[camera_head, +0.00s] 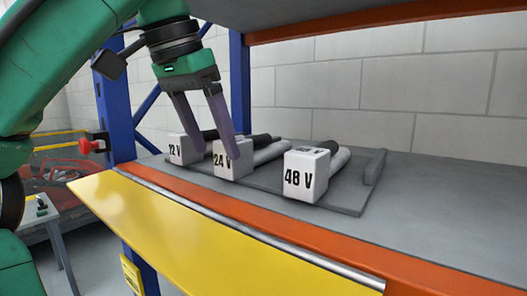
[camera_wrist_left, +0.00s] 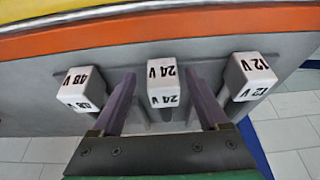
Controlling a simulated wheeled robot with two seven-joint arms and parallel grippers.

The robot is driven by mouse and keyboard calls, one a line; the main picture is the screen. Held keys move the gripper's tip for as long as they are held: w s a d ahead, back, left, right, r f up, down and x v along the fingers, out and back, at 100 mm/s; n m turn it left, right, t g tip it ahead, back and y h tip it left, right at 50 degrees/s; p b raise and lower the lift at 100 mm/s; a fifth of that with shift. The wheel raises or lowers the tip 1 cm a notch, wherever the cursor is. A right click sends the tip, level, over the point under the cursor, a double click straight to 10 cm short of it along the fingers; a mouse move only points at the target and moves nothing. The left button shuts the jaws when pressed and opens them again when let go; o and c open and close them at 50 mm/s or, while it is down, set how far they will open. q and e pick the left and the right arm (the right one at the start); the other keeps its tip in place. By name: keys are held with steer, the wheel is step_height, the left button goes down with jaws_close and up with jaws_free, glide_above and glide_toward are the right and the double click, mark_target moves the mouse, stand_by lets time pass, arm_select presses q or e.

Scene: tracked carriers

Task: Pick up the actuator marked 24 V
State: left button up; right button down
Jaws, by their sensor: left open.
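The actuator marked 24 V (camera_head: 233,158) lies between two others on a flat grey tray (camera_head: 345,196), its white block facing the shelf front and its rods pointing back. My left gripper (camera_head: 218,153) is open, pointing down at this actuator, with one finger in front of part of its block. In the left wrist view, the 24 V block (camera_wrist_left: 163,84) shows between the two spread fingers of the left gripper (camera_wrist_left: 160,76). I cannot tell whether the fingers touch it. My right gripper is not in view.
The 12 V actuator (camera_head: 180,150) lies close on the left and the 48 V one (camera_head: 306,175) on the right. An orange shelf beam (camera_head: 240,208) and a yellow panel (camera_head: 200,228) run along the front. The grey shelf (camera_head: 450,205) is clear at the right.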

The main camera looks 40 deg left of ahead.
mark_target(251, 139)
arm_select(q)
steer(key=w, duration=0.1)
steer(key=w+p, duration=0.1)
steer(key=w, duration=0.1)
steer(key=shift+w+a+r+p, duration=0.1)
steer(key=shift+a+r+p, duration=0.25)
steer(key=shift+a+r, duration=0.05)
steer(key=w+p, duration=0.2)
steer(key=w, duration=0.4)
steer(key=shift+a+f+p, duration=0.1)
steer(key=shift+a+p, duration=0.05)
steer(key=shift+p, duration=0.15)
step_height(251, 139, down, 2)
steer(key=shift+w+f+b, duration=0.1)
steer(key=shift+w+b, duration=0.05)
steer(key=shift+b, duration=0.15)
steer(key=shift+f, duration=0.4)
steer(key=shift+s+a+f, duration=0.1)
steer(key=shift+s+a, duration=0.1)
steer(key=shift+c, duration=1.2)
steer(key=shift+w+d, duration=0.1)
jaws_close()
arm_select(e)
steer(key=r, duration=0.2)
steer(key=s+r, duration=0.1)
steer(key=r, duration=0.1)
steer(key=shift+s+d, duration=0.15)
